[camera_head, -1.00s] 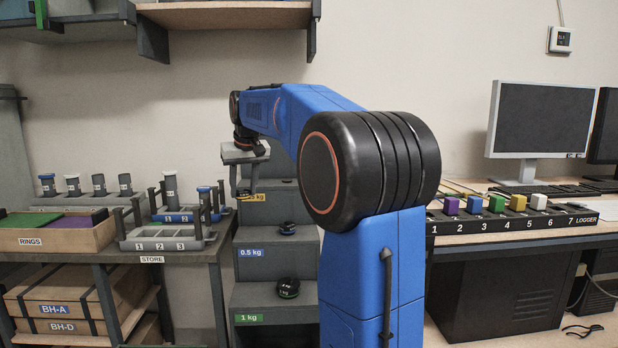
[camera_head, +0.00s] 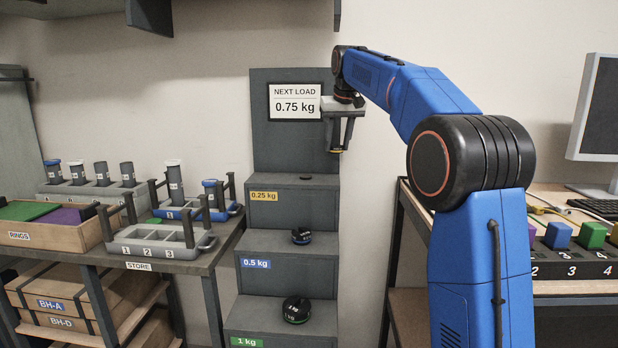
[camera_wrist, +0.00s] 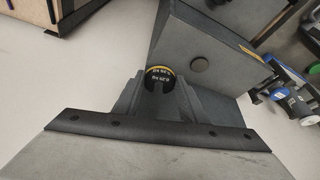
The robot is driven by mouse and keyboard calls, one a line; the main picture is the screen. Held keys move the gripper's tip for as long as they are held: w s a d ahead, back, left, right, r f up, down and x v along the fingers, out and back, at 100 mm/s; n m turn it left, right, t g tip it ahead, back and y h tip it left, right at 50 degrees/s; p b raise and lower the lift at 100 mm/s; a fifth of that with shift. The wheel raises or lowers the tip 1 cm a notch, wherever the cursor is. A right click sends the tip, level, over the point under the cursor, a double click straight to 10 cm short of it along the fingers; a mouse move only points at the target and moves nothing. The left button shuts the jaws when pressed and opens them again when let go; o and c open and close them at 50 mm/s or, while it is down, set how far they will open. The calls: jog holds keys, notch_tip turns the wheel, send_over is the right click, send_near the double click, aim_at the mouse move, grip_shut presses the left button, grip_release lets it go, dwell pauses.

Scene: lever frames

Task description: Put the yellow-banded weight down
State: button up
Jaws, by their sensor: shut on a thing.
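The yellow-banded weight (camera_wrist: 160,77) is a small dark disc with a slot and a yellow rim, held between my gripper's fingers in the wrist view. In the head view my gripper (camera_head: 337,149) is shut on it, up in the air at the right edge of the stepped rack, and the weight's yellow edge (camera_head: 336,152) shows below the fingertips. The top step, labelled 0.25 kg (camera_head: 290,196), is below and left of the gripper. A small dark disc (camera_head: 305,178) lies on that step; it also shows in the wrist view (camera_wrist: 200,64).
A blue-banded weight (camera_head: 301,236) sits on the 0.5 kg step and a green-banded one (camera_head: 296,309) on the 1 kg step. A sign (camera_head: 296,103) reads NEXT LOAD 0.75 kg. The store table (camera_head: 222,262) with racks stands left, the logger bench (camera_head: 572,284) right.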

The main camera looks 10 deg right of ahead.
jog(key=w+a+r+n, duration=0.15)
jog(key=w+a, duration=0.25)
jog(key=a, duration=0.4)
send_over(307, 177)
jog(key=shift+y, duration=0.3)
jog(key=f, duration=0.5)
jog(key=shift+w+f, duration=0.2)
jog(key=shift+w, duration=0.05)
jog(key=shift+f, duration=2.05)
jog(key=shift+f, duration=0.15)
jog(key=o, duration=1.3)
jog(key=shift+o, duration=0.2)
jog(key=v, duration=1.2)
